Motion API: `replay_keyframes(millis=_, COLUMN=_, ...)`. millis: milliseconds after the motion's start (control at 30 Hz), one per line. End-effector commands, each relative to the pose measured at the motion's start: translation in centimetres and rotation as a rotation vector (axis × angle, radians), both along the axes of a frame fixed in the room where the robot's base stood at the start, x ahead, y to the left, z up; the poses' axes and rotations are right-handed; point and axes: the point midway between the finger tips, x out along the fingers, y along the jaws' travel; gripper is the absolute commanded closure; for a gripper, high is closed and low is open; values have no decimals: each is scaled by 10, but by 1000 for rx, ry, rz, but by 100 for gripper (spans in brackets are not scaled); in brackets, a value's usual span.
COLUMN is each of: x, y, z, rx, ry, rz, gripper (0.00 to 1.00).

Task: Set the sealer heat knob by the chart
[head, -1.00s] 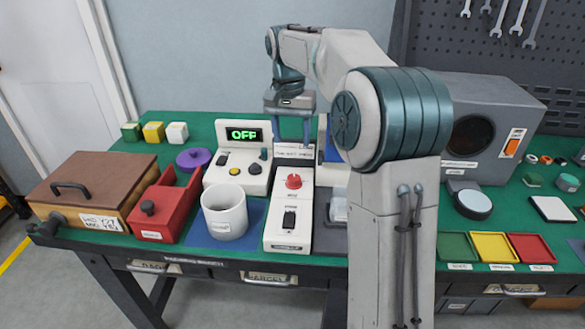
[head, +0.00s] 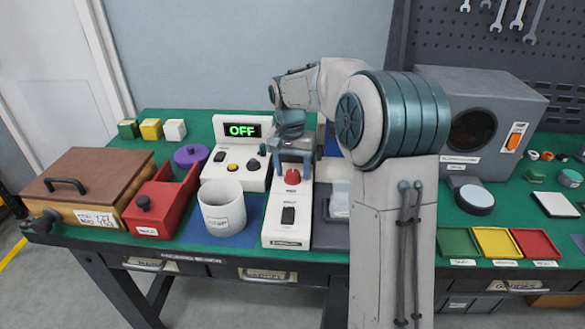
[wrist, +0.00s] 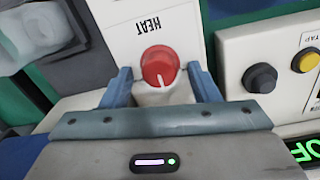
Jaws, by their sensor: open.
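The red heat knob (head: 292,176) sits on the white sealer (head: 285,238), which also carries a black rocker switch (head: 288,215). In the wrist view the knob (wrist: 158,68) has a white pointer line directed toward my gripper's body, away from the upside-down HEAT label (wrist: 152,24). My gripper (wrist: 161,78) is open, with one blue finger on each side of the knob and visible gaps between. In the head view my gripper (head: 293,167) is over the knob and hides the sealer's back part. I cannot make out a heat chart.
Left of the sealer are a white cup (head: 223,208), a white box with a green OFF display (head: 242,130), a red bin (head: 158,205) and a brown-lidded box (head: 100,180). A grey speaker-like unit (head: 490,115) and coloured trays (head: 497,243) are at right.

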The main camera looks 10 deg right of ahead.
Motion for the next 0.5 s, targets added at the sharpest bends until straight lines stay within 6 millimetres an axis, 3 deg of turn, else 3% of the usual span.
replay_keyframes(millis=33, x=0, y=0, z=0, rx=0, ry=0, rz=0, gripper=53)
replay_keyframes(millis=167, x=0, y=0, z=0, rx=0, ry=0, rz=0, gripper=89)
replay_keyframes(millis=500, x=0, y=0, z=1, rx=-1, ry=1, rz=30, gripper=89)
